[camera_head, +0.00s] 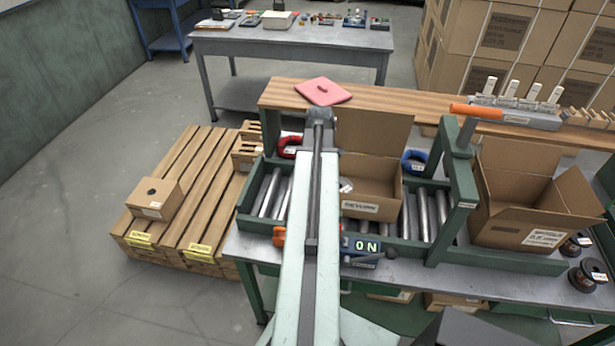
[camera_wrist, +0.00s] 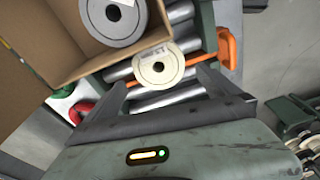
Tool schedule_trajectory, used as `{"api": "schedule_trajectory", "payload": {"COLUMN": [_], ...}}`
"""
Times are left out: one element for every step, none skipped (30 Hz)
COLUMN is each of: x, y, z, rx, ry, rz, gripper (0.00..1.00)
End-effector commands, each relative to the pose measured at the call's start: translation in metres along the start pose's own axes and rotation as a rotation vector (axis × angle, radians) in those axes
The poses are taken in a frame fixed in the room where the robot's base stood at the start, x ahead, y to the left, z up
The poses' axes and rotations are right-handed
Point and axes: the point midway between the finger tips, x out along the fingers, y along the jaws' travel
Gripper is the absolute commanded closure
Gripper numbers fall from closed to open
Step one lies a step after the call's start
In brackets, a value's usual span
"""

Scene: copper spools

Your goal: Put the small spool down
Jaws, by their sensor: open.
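The small spool (camera_wrist: 149,72) is cream with a dark centre hole and a paper label. In the wrist view it lies between the fingertips of my gripper (camera_wrist: 160,90), seen against the conveyor rollers. My gripper is open, with a finger on each side of the spool. The spool appears to rest on the rollers just outside the cardboard box (camera_wrist: 45,40); contact is hard to judge. A larger grey spool (camera_wrist: 94,22) is inside that box. In the head view my arm hides the gripper and the small spool; the box (camera_head: 377,176) stands open to the right.
Metal rollers (camera_head: 268,192) run in a green frame. A red ring-shaped item (camera_head: 288,147) and an orange part (camera_head: 279,236) sit at its edges. A blue ring-shaped item (camera_head: 414,161) is right of the box. Another open box (camera_head: 530,215) and dark spools (camera_head: 590,275) stand farther right.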

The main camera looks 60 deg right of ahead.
Motion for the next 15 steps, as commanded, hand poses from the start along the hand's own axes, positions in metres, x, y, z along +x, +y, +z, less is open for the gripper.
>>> {"api": "schedule_trajectory", "payload": {"x": [-0.024, -0.030, -0.037, -0.041, -0.045, -0.048, -0.050, -0.051, -0.051, -0.051, -0.050, -0.050, -0.049, -0.049, -0.049], "y": [0.000, 0.000, 0.000, 0.000, 0.000, 0.000, 0.000, 0.000, 0.000, 0.000, 0.000, 0.000, 0.000, 0.000, 0.000], "z": [-0.001, -0.001, -0.001, -0.001, -0.001, -0.001, -0.001, -0.001, -0.001, -0.001, -0.001, -0.001, -0.001, -0.001, -0.001], "rx": [0.000, 0.000, 0.000, 0.000, 0.000, 0.000, 0.000, 0.000, 0.000, 0.000, 0.000, -0.001, -0.001, -0.001, -0.001], "ry": [0.000, 0.000, 0.000, 0.000, 0.000, 0.000, 0.000, 0.000, 0.000, 0.000, 0.000, 0.000, 0.000, 0.000, 0.000], "rz": [0.000, 0.000, 0.000, 0.000, 0.000, 0.000, 0.000, 0.000, 0.000, 0.000, 0.000, 0.000, 0.000, 0.000, 0.000], "gripper": [0.00, 0.00, 0.00, 0.00, 0.00, 0.00, 0.00, 0.00, 0.00, 0.00, 0.00, 0.00, 0.00, 0.00, 0.00]}}
